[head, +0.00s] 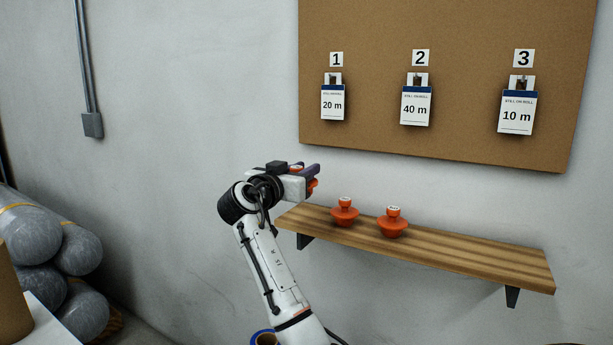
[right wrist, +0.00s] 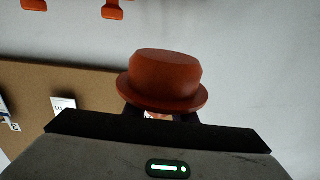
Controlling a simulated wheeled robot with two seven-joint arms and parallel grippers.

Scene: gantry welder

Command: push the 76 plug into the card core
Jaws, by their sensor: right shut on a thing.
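My right gripper (head: 312,180) is shut on an orange plug (head: 312,187), held in the air just left of the wall shelf. In the right wrist view the plug (right wrist: 165,78) shows as a rounded body with a wide flange, beyond the dark fingers. Its number cannot be read. Two more orange plugs, a left one (head: 344,213) and a right one (head: 393,223), stand on the shelf; their labels are too small to read. A blue ring with a brown card-like centre (head: 265,339) shows at the bottom edge, partly hidden by my arm. My left gripper is out of view.
The wooden shelf (head: 460,256) is bare on its right part. A cork board (head: 450,60) above it holds three numbered cards. Grey rolls (head: 35,240) are stacked at the left, near a brown cylinder (head: 12,300) and a white surface (head: 50,325).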

